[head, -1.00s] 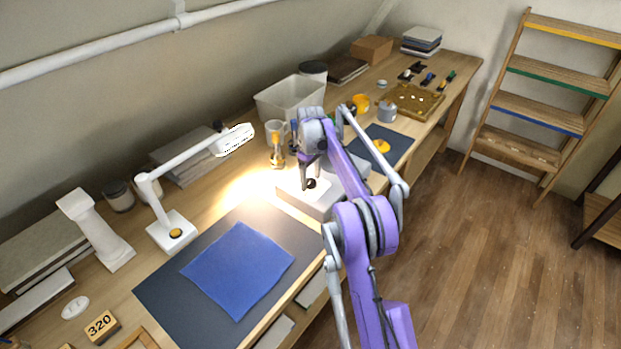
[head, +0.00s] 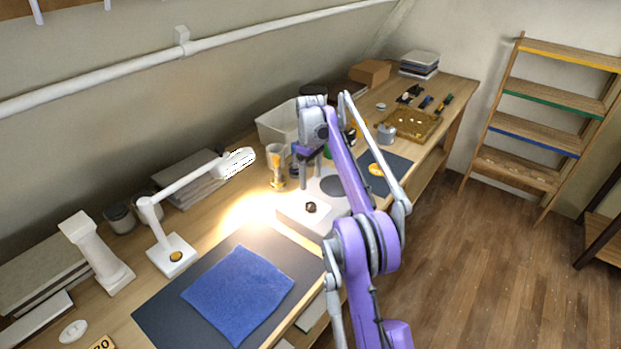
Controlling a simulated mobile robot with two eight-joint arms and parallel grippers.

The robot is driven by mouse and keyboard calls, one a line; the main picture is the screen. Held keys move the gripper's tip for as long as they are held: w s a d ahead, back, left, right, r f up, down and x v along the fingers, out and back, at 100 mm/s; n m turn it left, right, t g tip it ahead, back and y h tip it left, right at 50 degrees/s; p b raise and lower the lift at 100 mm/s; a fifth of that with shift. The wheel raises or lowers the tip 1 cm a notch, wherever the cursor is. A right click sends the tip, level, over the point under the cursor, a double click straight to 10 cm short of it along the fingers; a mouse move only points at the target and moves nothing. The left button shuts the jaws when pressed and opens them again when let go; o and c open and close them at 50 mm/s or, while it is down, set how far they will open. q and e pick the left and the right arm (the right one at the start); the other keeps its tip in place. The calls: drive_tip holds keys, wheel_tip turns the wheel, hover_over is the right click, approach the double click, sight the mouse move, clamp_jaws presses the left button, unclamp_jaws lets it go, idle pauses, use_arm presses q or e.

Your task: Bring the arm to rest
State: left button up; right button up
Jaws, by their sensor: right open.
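My right arm, purple and grey, reaches up over the workbench from the lower right in the head view. Its gripper (head: 311,172) points down above a white box-shaped device (head: 292,212) with a dark knob (head: 311,207) on it. The gripper is open and apart from the knob, with nothing visible between its fingers. The arm hides part of the bench behind it. My left gripper is not in view.
A blue cloth (head: 238,292) lies on a dark mat (head: 165,312). A lit white lamp (head: 172,254) stands left of the device. Behind the arm are a white bin (head: 277,122) and a gold-and-grey stand (head: 276,168). A shelf ladder (head: 535,125) stands at right on open floor.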

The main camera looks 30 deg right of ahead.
drive_tip(key=s+a+r+m+t, duration=0.1)
drive_tip(key=s+a+r+t, duration=0.15)
drive_tip(key=s+a, duration=0.45)
drive_tip(key=s+a+r+m+t, duration=0.1)
drive_tip(key=s+a+r, duration=0.3)
drive_tip(key=s+a, duration=0.25)
drive_tip(key=s+a+f+m+t, duration=0.1)
drive_tip(key=s+a+f, duration=0.1)
drive_tip(key=s, duration=0.5)
drive_tip(key=s+a+f, duration=0.3)
drive_tip(key=s+f, duration=0.2)
drive_tip(key=s, duration=0.2)
drive_tip(key=s+a+f+m+t, duration=0.1)
drive_tip(key=s+f, duration=0.3)
drive_tip(key=s, duration=0.4)
drive_tip(key=shift+a+m+t, duration=0.3)
drive_tip(key=shift+a+t, duration=0.05)
drive_tip(key=shift+a, duration=0.5)
drive_tip(key=shift+f, duration=0.1)
